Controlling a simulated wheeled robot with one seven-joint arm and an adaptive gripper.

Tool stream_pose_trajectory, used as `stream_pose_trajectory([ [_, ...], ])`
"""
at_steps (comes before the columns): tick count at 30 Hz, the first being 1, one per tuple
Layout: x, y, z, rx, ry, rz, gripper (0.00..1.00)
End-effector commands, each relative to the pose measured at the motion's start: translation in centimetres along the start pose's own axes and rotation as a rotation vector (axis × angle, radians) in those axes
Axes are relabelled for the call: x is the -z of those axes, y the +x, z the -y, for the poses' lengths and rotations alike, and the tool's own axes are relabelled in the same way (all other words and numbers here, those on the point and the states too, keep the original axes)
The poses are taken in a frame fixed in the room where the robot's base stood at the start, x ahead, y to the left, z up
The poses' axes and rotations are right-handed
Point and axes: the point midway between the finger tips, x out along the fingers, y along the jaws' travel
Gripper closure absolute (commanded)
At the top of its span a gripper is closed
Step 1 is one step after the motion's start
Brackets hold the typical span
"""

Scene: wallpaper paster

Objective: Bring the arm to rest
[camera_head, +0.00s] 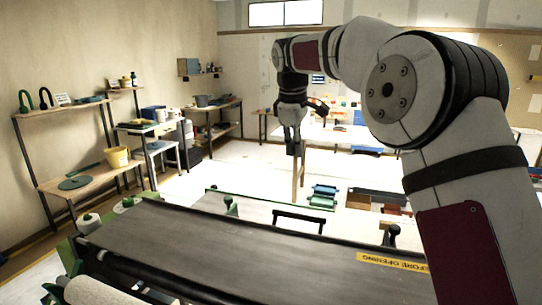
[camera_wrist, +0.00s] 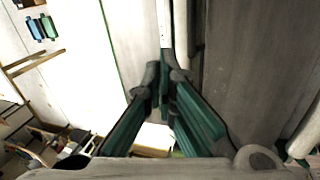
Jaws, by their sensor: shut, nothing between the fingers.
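My arm reaches up from the right of the head view and bends over to the left. My gripper (camera_head: 293,148) hangs from it, pointing down, in the air beyond the far edge of the grey-topped machine. The gripper is shut and empty. In the wrist view its green fingers (camera_wrist: 164,85) come together near the middle, with nothing between them. The machine's dark flat top (camera_head: 215,240) lies below the arm, and its grey surface also shows in the wrist view (camera_wrist: 263,60).
A white worktable (camera_head: 335,135) with small items is at the back. Blue and green trays (camera_head: 323,195) lie beyond the machine. White floor (camera_head: 235,170) is open at the middle left.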

Motion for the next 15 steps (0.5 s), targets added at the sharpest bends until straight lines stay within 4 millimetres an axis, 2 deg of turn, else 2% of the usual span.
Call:
stream_pose_trajectory([
  [1,-1.2,-1.9,0.8,-0.008,0.031,-0.002,1.0],
  [6,-5.2,-5.8,3.8,-0.019,0.154,-0.004,1.0],
  [11,-9.2,-8.8,7.1,-0.029,0.278,-0.011,1.0],
  [15,-12.8,-10.8,10.6,-0.034,0.391,-0.02,1.0],
])
